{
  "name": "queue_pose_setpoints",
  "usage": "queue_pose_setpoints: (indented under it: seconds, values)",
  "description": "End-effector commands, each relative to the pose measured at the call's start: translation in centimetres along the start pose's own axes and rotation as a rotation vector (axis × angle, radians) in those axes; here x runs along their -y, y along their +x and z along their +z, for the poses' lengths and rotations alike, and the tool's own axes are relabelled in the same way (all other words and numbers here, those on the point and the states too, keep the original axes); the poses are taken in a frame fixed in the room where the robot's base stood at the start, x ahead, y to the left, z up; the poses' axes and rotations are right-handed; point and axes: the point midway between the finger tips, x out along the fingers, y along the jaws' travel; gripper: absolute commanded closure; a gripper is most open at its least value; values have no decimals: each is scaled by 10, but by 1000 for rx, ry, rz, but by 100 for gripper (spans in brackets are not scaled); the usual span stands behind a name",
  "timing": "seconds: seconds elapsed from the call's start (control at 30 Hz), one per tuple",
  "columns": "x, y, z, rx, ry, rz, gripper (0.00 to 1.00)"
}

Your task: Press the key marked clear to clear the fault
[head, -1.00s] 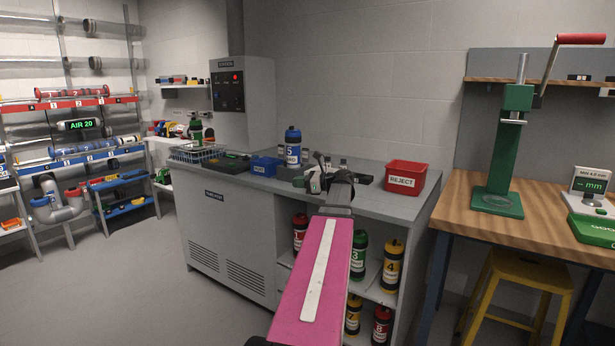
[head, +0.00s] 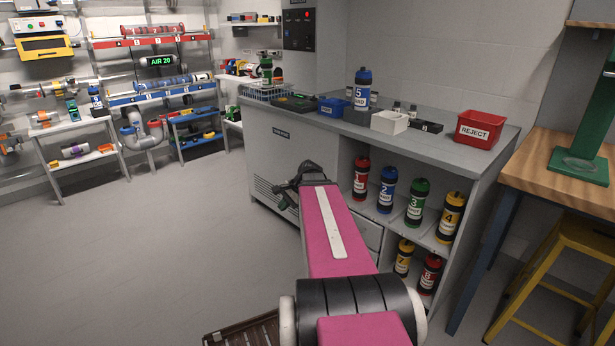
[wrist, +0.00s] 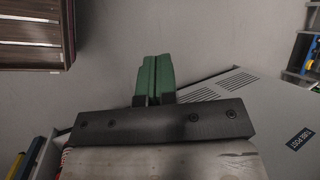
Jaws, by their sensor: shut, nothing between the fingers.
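No key marked clear can be read in any view. A dark control panel (head: 298,29) with a red light and small buttons is on the grey wall cabinet at the top of the head view; its lettering is too small to read. My gripper (head: 284,196) is low in front of the grey counter unit, well apart from that panel. In the wrist view my gripper's green fingers (wrist: 155,76) are together with nothing between them, above bare floor.
The counter (head: 430,147) holds a blue bottle marked 5 (head: 362,90), a white bin (head: 389,122) and a red reject bin (head: 480,129). Numbered bottles fill its open shelves. A yellow stool (head: 570,260) stands at right. The floor at left is clear; tube racks (head: 150,42) stand behind.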

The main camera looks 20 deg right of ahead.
Motion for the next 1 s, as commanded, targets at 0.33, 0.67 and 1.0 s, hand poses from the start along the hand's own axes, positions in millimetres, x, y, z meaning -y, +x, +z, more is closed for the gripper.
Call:
queue_pose_setpoints:
  seconds: [0.33, 0.67, 1.0]
  values:
    - [-54, 92, 86, -53, -645, 383, 100]
    - [-83, 123, 123, -42, -1045, 603, 100]
    - [-85, 125, 125, -40, -1085, 625, 100]
